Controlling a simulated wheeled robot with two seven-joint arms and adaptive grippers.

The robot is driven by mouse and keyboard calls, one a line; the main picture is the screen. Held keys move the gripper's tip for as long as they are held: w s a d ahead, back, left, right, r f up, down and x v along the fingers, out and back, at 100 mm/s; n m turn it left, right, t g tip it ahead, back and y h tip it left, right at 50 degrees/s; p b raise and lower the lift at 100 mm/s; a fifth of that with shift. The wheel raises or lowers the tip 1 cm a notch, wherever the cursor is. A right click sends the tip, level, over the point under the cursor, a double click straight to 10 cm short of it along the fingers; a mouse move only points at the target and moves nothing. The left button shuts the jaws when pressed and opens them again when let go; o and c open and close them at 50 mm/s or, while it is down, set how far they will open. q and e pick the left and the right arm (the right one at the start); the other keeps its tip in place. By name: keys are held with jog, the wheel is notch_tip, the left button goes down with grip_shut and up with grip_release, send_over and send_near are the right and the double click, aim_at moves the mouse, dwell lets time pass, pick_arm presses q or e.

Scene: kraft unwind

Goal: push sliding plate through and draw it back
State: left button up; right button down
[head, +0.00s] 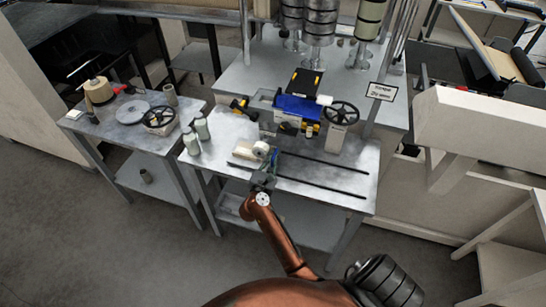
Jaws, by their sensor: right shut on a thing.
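A pale block (243,150) with a round white part (260,148), which looks like the sliding plate, sits at the near left end of two dark rails (320,174) on the grey metal table. My right gripper (267,169) reaches up from the table's front edge and is shut at the near side of this block. Its fingers cover the spot where it grips, so the exact hold is hidden. Behind the block stands a machine with a blue part (297,107) and a black handwheel (341,113). My left gripper is not in view.
A side table (105,128) on the left holds a cone of thread, a grey disc and another handwheel.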

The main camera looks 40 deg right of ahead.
jog(key=shift+f, duration=0.1)
jog(key=c, duration=2)
grip_release()
jog(key=shift+r, duration=5.1)
